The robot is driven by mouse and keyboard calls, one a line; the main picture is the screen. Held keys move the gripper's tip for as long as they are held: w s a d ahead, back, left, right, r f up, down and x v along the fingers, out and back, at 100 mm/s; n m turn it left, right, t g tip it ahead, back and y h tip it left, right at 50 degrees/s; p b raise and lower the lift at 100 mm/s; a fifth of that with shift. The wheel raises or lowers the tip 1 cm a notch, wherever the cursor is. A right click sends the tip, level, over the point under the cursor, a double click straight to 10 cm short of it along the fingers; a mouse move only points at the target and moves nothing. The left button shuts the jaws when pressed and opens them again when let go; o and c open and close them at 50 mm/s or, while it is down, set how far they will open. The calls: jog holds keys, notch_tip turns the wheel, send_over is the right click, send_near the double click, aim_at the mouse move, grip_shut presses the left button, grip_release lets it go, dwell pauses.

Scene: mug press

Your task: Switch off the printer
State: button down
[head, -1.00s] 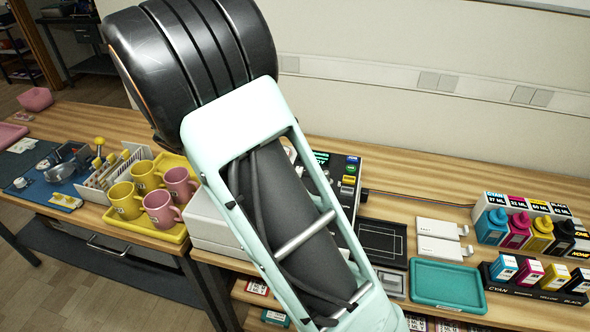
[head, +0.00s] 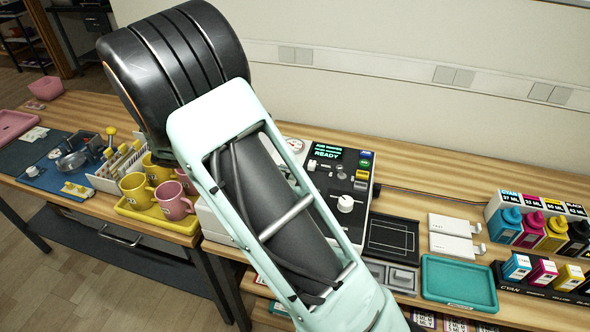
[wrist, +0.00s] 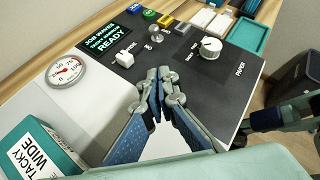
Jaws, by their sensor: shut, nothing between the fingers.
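The printer (head: 325,182) has a dark control panel, partly covered by my arm in the head view. In the wrist view its panel (wrist: 205,88) fills the middle, with a lit display (wrist: 105,40) reading READY. Blue (wrist: 134,9), green (wrist: 149,15) and yellow (wrist: 165,20) buttons sit along the far edge. My gripper (wrist: 161,90) is shut and empty over the panel, nearer than these controls. Contact with the panel is unclear. My arm hides the gripper in the head view.
A gauge (wrist: 65,72) and a teal TACKY WIDE box (wrist: 40,150) lie left in the wrist view. Pink and yellow mugs (head: 174,203) stand left of the printer. A teal tray (head: 458,283) and ink bottles (head: 530,229) are on the right. Bare wood lies behind the printer.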

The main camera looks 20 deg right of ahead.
send_near(339, 173)
jog(key=f, duration=0.3)
jog(key=shift+s+d+f, duration=0.25)
jog(key=shift+s+d, duration=0.05)
jog(key=shift+s, duration=0.05)
jog(key=shift+w+d+r+p, duration=0.15)
jog(key=shift+d+p, duration=0.1)
jog(key=shift+d, duration=0.35)
jog(key=shift+w+d+r+p, duration=0.15)
jog(key=shift+d+p, duration=0.1)
jog(key=shift+d, duration=0.35)
jog(key=shift+w+d, duration=0.2)
jog(key=shift+d, duration=0.55)
